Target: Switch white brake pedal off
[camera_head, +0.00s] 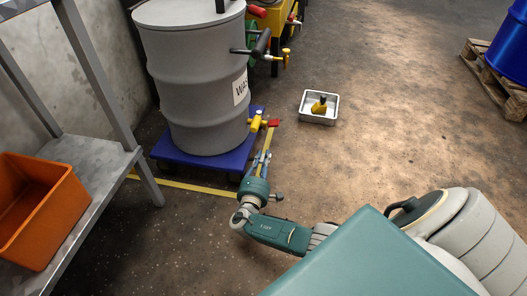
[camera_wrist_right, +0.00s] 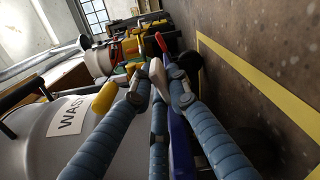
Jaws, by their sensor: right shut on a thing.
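My right gripper (camera_head: 262,159) reaches in low beside the front right corner of the blue dolly (camera_head: 190,166). In the right wrist view my right gripper (camera_wrist_right: 158,84) has its two blue ribbed fingers closed around a small whitish piece, which looks like the white brake pedal (camera_wrist_right: 157,77). The pedal is partly covered by the fingertips, and its tilt cannot be told. In the head view the fingers hide it. A grey drum (camera_head: 195,70) with a white label stands on the dolly. My left gripper is not in view.
A yellow tap (camera_head: 257,123) with a red end juts from the drum just above my right fingers. A metal rack with an orange crate (camera_head: 38,205) stands at left. A small metal tray (camera_head: 319,107) lies on open floor. A blue drum on a pallet stands at far right.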

